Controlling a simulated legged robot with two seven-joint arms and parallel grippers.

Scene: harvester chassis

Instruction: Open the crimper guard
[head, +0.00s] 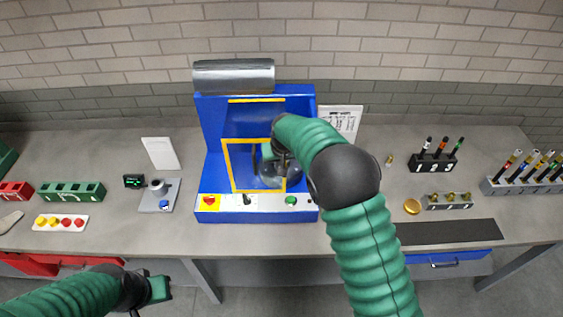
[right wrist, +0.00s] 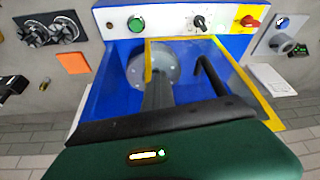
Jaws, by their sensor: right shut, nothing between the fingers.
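The blue crimper (head: 213,150) stands in the middle of the bench. Its guard is a clear panel with a yellow frame (head: 228,165), standing across the front opening; the frame also shows in the right wrist view (right wrist: 240,72). A black bar handle (right wrist: 211,75) shows there beside my fingers. My right gripper (head: 273,155) is at the guard, its fingers shut and empty (right wrist: 157,88); they look apart from the handle. My right arm hides part of the guard's right side. My left gripper (head: 160,288) is low at the left, before the bench's front edge; its jaw opening is unclear.
Pen holders (head: 432,163) and a gold disc (head: 412,206) lie to the right.

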